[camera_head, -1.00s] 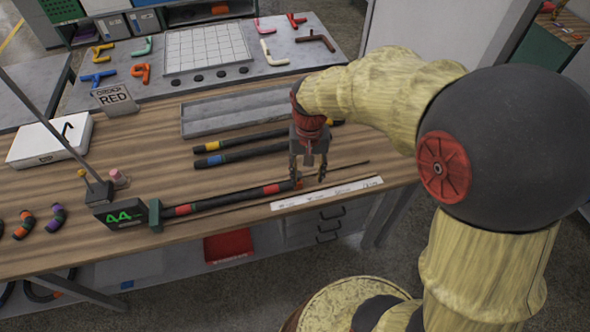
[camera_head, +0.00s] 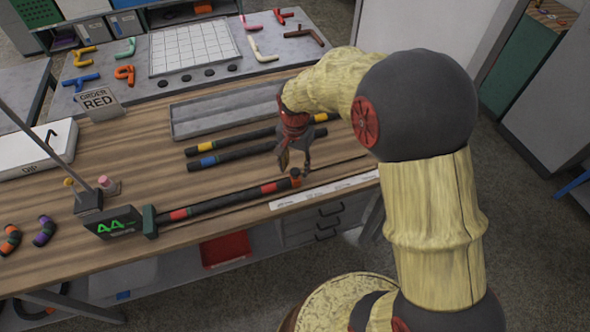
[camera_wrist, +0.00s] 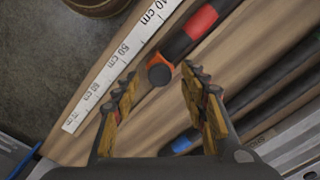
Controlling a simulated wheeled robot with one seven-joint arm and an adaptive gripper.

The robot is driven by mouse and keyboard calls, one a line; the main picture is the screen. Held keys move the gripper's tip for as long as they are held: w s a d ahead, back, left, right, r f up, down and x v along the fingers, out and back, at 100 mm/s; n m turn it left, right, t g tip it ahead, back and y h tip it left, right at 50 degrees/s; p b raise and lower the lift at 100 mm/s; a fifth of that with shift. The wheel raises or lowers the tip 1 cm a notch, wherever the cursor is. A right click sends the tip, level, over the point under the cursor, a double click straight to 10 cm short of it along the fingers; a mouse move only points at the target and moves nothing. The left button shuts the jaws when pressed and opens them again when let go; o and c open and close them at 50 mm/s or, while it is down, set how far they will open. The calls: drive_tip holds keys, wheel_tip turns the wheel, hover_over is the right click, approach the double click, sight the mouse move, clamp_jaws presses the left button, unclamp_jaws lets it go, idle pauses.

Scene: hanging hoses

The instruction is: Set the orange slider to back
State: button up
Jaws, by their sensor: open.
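The orange slider (camera_head: 296,176) is a small orange piece with a dark end, at the right end of the black hose (camera_head: 225,201) with red bands. In the wrist view the orange (camera_wrist: 178,60) shows as a thin band beside the dark round end, ahead of my fingertips. My gripper (camera_head: 295,162) is tilted over the table, just behind the slider in the head view. I cannot tell whether a finger touches the slider.
A white ruler strip (camera_head: 322,189) lies along the table's front edge. Two black hoses with yellow (camera_head: 262,133) and blue bands (camera_head: 232,158) lie behind, before a grey tray (camera_head: 225,110). A green block (camera_head: 150,222) and a display (camera_head: 112,222) stand at the hose's left end.

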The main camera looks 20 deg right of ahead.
drive_tip(key=shift+f, duration=0.65)
drive_tip(key=c, duration=0.3)
drive_tip(key=c, duration=0.8)
clamp_jaws()
